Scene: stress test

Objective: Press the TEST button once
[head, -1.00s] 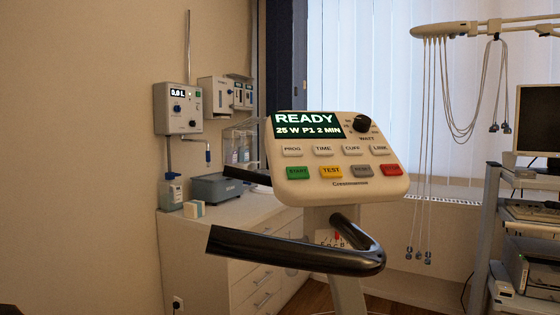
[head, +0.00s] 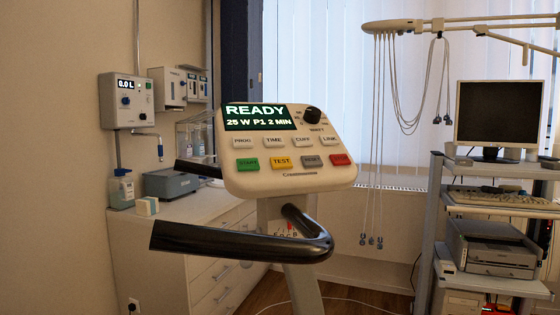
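The control panel (head: 262,182) of an exercise bike stands in the middle of the head view, tilted slightly. Its lit screen (head: 257,117) reads READY, 25 W P1 2 MIN. The yellow TEST button (head: 281,162) is in the lower row, between the green START button (head: 247,164) and a grey button (head: 312,160). A red button (head: 341,159) is at the right end. Neither of my grippers shows in the head view, and nothing covers the TEST button.
Black handlebars (head: 235,242) stick out below and in front of the panel. A white cabinet (head: 190,235) stands at the left. A cart (head: 439,225) with a monitor (head: 499,114) and a printer (head: 492,245) stands at the right. Cables hang from an overhead arm (head: 420,25).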

